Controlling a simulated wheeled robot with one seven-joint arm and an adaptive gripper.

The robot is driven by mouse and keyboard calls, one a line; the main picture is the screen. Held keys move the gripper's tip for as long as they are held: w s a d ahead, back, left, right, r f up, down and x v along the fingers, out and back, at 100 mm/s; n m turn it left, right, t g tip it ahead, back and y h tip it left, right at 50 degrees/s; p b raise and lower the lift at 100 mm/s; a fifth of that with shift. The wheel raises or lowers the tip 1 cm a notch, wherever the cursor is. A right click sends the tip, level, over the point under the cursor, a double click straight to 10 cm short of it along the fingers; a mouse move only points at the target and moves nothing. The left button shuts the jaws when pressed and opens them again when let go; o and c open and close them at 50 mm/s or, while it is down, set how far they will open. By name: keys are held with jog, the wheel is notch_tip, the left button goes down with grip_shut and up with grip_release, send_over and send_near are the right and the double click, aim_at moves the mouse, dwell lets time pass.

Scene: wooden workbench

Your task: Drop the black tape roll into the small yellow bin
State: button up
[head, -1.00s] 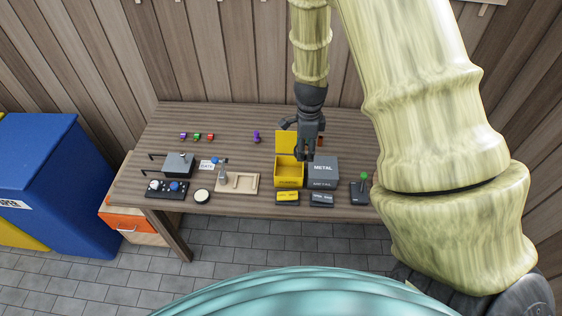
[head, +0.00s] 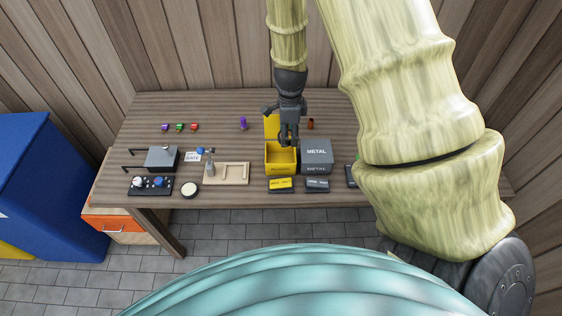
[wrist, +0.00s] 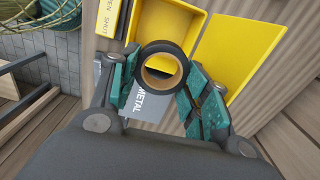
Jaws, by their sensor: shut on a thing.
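The black tape roll shows in the wrist view as a dark ring (wrist: 146,55) with a tan inner side. My gripper (wrist: 163,78) is shut on it, with a finger on each side. The small yellow bin (head: 280,170) stands open on the bench with its lid (head: 271,124) raised behind it. In the head view my gripper (head: 288,143) hangs over the bin's right back part. In the wrist view the roll covers part of the yellow bin (wrist: 184,18); its height above the rim is hard to tell.
A grey METAL bin (head: 317,162) stands right beside the yellow bin. Labelled yellow (head: 280,184) and dark (head: 317,186) blocks lie in front. A wooden tray (head: 234,174) is to the left. A brown cylinder (head: 310,124) and purple object (head: 243,124) stand farther back.

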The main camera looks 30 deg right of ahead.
jog(key=shift+f, duration=0.45)
jog(key=o, duration=1.1)
jog(key=shift+r, duration=0.1)
notch_tip(320, 180, up, 12)
